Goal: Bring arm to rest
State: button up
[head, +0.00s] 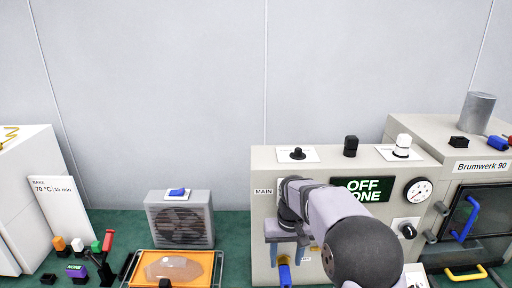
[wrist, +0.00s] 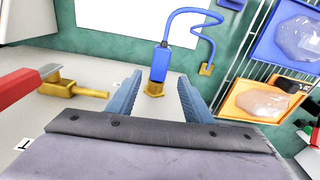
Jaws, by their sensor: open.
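My gripper (head: 287,252) hangs in front of the cream control cabinet (head: 262,225), left of its black OFF display (head: 363,190). In the wrist view my gripper (wrist: 160,98) has its two blue-grey fingers spread apart. A blue plug (wrist: 158,66) with a brass end shows in the gap between the fingers, with clear space on both sides. Its blue cable loops to the right. A blue and yellow piece (head: 284,272) shows below the gripper in the head view, partly hidden. My arm covers part of the cabinet front.
An orange tray (head: 135,272) with a clear lens lies at the lower left. A grey fan unit (head: 207,217) stands behind it. An oven (head: 482,168) with a blue handle stands at right. A red lever (wrist: 18,86) and brass fitting (wrist: 88,92) sit left of the fingers.

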aim_at(289, 284)
jog(key=shift+g, duration=0.5)
jog(key=s+f, duration=0.5)
jog(key=shift+d+f, duration=0.1)
jog(key=shift+d, duration=0.2)
jog(key=s+d, duration=0.2)
jog(key=s, duration=0.8)
jog(key=s+d+r, duration=0.1)
jog(key=s+d, duration=0.1)
jog(key=s, duration=0.9)
jog(key=shift+d+r+m, duration=0.15)
jog(key=shift+d+m, duration=0.15)
jog(key=shift+o, duration=0.4)
